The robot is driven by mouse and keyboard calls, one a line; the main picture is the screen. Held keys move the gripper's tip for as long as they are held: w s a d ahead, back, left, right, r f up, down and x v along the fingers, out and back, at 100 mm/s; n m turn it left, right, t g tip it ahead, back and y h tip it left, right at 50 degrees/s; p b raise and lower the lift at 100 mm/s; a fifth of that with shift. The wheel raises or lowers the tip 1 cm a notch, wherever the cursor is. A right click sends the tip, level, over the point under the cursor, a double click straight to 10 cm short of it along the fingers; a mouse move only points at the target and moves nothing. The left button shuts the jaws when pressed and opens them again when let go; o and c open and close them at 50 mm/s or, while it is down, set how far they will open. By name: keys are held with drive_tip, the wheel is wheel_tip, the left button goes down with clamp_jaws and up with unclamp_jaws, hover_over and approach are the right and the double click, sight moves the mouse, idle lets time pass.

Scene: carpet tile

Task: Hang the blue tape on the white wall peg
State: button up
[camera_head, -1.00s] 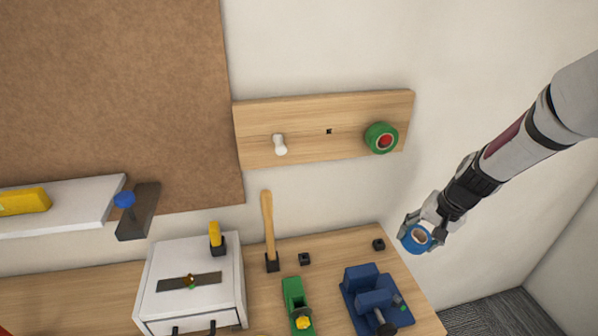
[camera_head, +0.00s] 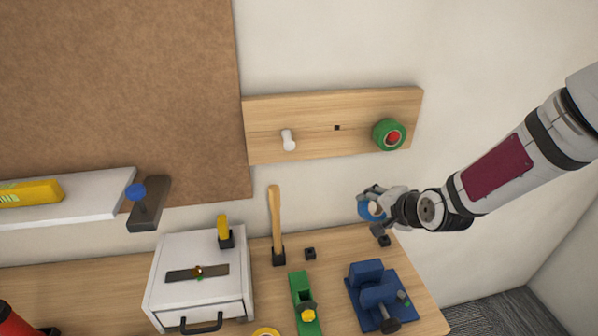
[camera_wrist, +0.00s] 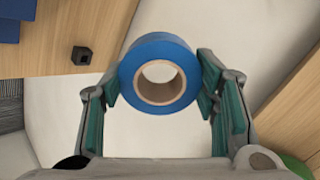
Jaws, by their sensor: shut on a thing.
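The blue tape (camera_wrist: 140,62) is a blue roll with a tan core, held between the two fingers of my gripper (camera_wrist: 160,85) in the wrist view. In the head view my gripper (camera_head: 375,208) is above the right part of the bench, below the peg board, and the tape (camera_head: 366,210) is partly hidden by it. The white wall peg (camera_head: 288,140) sticks out from the left part of the wooden board (camera_head: 330,103), up and left of my gripper. The peg is bare.
A green tape roll (camera_head: 386,126) with a red centre hangs at the board's right. Below are a blue vise (camera_head: 367,272), a wooden handle (camera_head: 275,215) standing upright, a green tool (camera_head: 298,285) and a white drawer box (camera_head: 180,250). The wall between board and bench is clear.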

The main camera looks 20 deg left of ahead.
drive_tip(key=s+a+r+m+t+y, duration=0.1)
drive_tip(key=s+a+r+m+t, duration=0.1)
drive_tip(key=s+a+r+t, duration=0.6)
drive_tip(key=y, duration=0.3)
approach(290, 149)
drive_tip(key=shift+s+d+r+n+g+p, duration=0.1)
drive_tip(key=shift+s+r+n+g+p, duration=0.1)
drive_tip(key=shift+r, duration=0.25)
drive_tip(key=shift+s+r+n+g+p, duration=0.1)
drive_tip(key=shift+r+n+p, duration=0.1)
drive_tip(key=shift+r, duration=0.2)
drive_tip(key=shift+b+x, duration=2.4)
drive_tip(key=shift+x, duration=3.45)
drive_tip(key=shift+w, duration=0.15)
drive_tip(key=shift+d+f+b, duration=0.1)
drive_tip(key=shift+f+b, duration=0.4)
drive_tip(key=shift+f, duration=0.15)
drive_tip(key=o, duration=1.2)
drive_tip(key=shift+o, duration=0.2)
